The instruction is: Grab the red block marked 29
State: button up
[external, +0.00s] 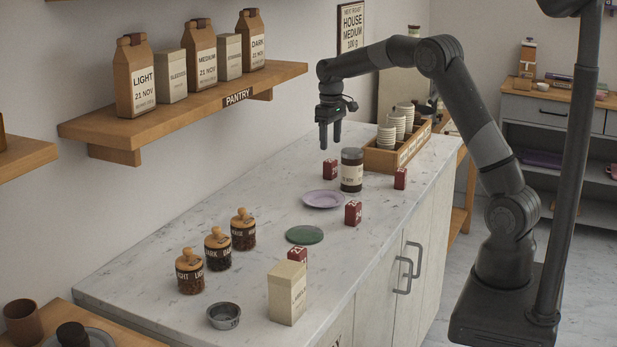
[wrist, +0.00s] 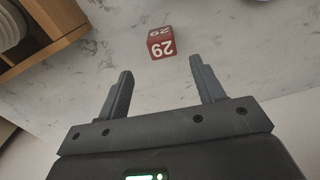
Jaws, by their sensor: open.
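In the wrist view the red block marked 29 (wrist: 160,43) sits on the marble counter, its white number upside down in the picture. It lies beyond my open fingertips (wrist: 160,75), roughly centred between them and clear of both. In the external view my gripper (external: 330,136) points down above the back of the counter, with nothing between its fingers. A red block (external: 330,169) stands below it, apart from the fingers; this appears to be the same block, but its number is too small to read there.
A dark jar (external: 352,171) stands close beside that block. A wooden crate of cups (external: 380,160) is to the right. Other red blocks (external: 400,179) (external: 353,213) (external: 297,256), a lilac plate (external: 323,199) and a green plate (external: 304,235) share the counter. A pantry shelf (external: 190,109) juts from the wall.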

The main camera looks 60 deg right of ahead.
aim_at(330, 160)
jog(key=f, duration=0.9)
jog(key=shift+s+a+f, duration=0.15)
jog(key=shift+a+f, duration=0.05)
jog(key=c, duration=1.1)
